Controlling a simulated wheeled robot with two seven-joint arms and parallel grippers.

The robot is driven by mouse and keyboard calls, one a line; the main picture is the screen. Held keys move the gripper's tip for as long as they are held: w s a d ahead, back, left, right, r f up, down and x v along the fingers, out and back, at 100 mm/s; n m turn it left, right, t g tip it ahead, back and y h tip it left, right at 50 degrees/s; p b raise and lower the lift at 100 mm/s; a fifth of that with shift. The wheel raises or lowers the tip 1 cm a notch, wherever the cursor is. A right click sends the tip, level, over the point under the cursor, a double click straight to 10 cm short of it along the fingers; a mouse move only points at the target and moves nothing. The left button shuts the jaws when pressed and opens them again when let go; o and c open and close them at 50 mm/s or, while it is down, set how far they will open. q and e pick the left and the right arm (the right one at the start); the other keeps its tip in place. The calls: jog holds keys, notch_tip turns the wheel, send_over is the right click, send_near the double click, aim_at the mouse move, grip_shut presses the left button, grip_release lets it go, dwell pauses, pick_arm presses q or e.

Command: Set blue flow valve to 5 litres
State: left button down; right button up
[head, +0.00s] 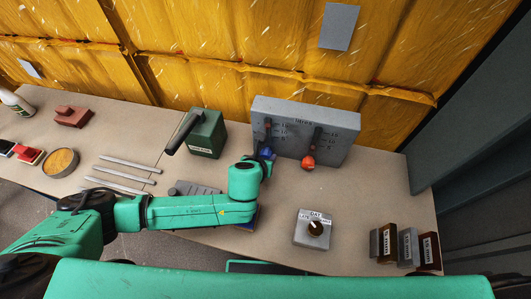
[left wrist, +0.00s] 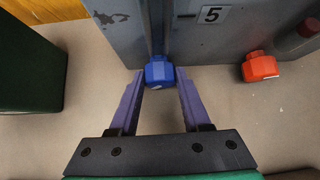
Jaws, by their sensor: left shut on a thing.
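A grey panel (head: 335,122) stands at the back of the table with two vertical slots and number labels beside them. The blue flow valve (left wrist: 159,73) is a faceted knob at the bottom of the left slot. In the left wrist view it sits between the purple fingertips of my left gripper (left wrist: 160,84), which is shut on it. A label reading 5 (left wrist: 212,14) is up and to the right of the knob. In the head view my left gripper (head: 265,158) partly hides the blue knob. My right gripper is not in view.
An orange-red valve (head: 308,162) is low on the right slot. A dark green box (head: 207,135) stands left of the panel. A grey dial box (head: 314,229) and several small upright blocks (head: 408,247) are at the right. Metal rods (head: 120,175) lie at the left.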

pick_arm(q)
jog(key=shift+a+f+n+h+p, duration=0.1)
jog(key=shift+a+n+h+p, duration=0.15)
jog(key=shift+n+h, duration=0.65)
jog(key=shift+h, duration=0.3)
jog(key=c, duration=0.7)
grip_release()
jog(key=o, duration=0.3)
jog(key=shift+w+d, duration=0.1)
jog(key=shift+o, duration=0.2)
jog(key=shift+w+f+m, duration=0.1)
jog(key=shift+w+m, duration=0.05)
jog(key=shift+m, duration=0.15)
